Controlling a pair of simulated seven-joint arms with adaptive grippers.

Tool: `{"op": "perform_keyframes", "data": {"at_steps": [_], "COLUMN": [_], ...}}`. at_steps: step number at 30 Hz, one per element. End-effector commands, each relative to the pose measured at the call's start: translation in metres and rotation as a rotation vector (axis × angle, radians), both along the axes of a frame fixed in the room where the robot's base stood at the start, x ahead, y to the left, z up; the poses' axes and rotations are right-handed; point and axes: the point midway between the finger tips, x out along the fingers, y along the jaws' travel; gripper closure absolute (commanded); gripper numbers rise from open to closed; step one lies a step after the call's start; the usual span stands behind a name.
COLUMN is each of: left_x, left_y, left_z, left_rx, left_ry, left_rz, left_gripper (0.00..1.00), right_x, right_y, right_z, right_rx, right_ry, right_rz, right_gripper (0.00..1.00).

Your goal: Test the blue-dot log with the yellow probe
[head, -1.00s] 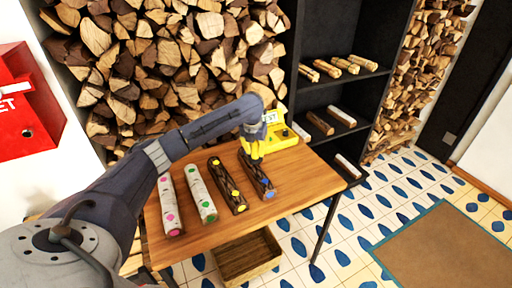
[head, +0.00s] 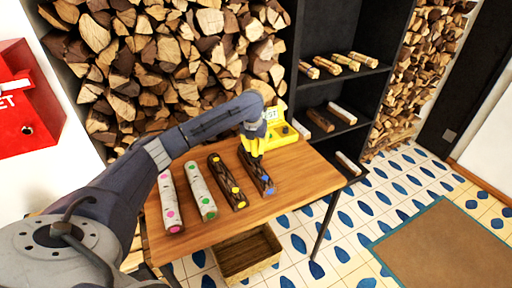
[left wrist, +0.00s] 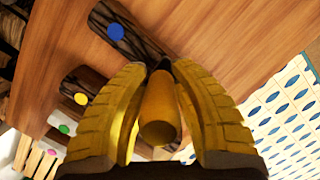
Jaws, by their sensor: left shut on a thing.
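The blue-dot log (head: 256,171) is dark-barked with blue dots and lies on the wooden table, rightmost in a row of logs. It also shows in the left wrist view (left wrist: 132,36) with a blue dot on it. My left gripper (head: 256,152) is over the far end of this log. Its yellow fingers are shut on the yellow probe (left wrist: 158,105), which points down toward the log. I cannot tell whether the tip touches the bark. A yellow tester (head: 284,136) with a small display stands just behind the log. My right gripper is not in view.
A yellow-dot log (head: 227,182), a green-dot log (head: 200,190) and a pink-dot log (head: 170,203) lie to the left on the table (head: 305,175). A wooden crate (head: 248,262) sits below. A black shelf (head: 340,90) with several logs stands behind right.

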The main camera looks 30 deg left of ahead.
Motion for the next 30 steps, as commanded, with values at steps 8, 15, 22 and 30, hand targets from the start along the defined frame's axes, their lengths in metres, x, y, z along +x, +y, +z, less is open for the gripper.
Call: {"op": "perform_keyframes", "data": {"at_steps": [8,15,22,30], "left_x": [0.0001,0.0,0.0001,0.0002], "left_y": [0.0,0.0,-0.0002,-0.0004], "left_z": [-0.0028,-0.0051,-0.0074,-0.01], "left_rx": [0.0,0.001,0.0,-0.001], "left_ry": [0.0,0.0,0.0,0.0], "left_rz": [0.0,0.0,0.0,0.001], "left_gripper": [1.0,1.0,1.0,1.0], "right_x": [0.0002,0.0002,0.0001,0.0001], "right_y": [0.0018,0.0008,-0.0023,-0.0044], "right_z": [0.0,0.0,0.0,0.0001], "right_rx": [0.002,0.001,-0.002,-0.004], "right_ry": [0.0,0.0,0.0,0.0], "right_rz": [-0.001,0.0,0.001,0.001], "right_gripper": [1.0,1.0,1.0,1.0]}}
